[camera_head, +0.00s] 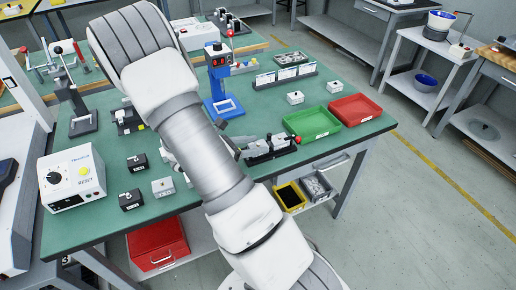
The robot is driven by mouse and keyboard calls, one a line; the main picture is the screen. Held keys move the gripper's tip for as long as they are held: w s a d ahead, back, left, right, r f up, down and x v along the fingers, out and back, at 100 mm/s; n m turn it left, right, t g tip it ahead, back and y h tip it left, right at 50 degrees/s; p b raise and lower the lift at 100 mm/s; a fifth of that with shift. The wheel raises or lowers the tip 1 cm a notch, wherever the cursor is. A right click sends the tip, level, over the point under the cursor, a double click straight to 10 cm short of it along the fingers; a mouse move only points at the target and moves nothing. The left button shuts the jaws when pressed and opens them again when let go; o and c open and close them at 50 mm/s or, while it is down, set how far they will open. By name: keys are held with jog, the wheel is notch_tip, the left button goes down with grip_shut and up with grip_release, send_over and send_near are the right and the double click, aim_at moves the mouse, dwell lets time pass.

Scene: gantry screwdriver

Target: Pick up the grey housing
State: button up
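The grey housing (163,187) is a small light grey box with a label on its front. It stands upright on the green bench top (95,225), left of my arm and beside two black boxes. My arm crosses the middle of the view and hides the bench behind it. My gripper is mostly hidden by my own arm links; only dark and light bits show at their edges. I cannot see its fingertips or whether it holds anything. The grey housing shows no contact with my gripper.
A black box (137,162) and another black box (130,199) stand close to the housing. A white control box (73,178) is at left, a blue press stand (220,85) behind. Green tray (312,124) and red tray (354,110) lie at right. The bench's front left is clear.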

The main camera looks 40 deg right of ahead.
grip_shut()
notch_tip(320, 180, up, 10)
jog(key=p, duration=0.3)
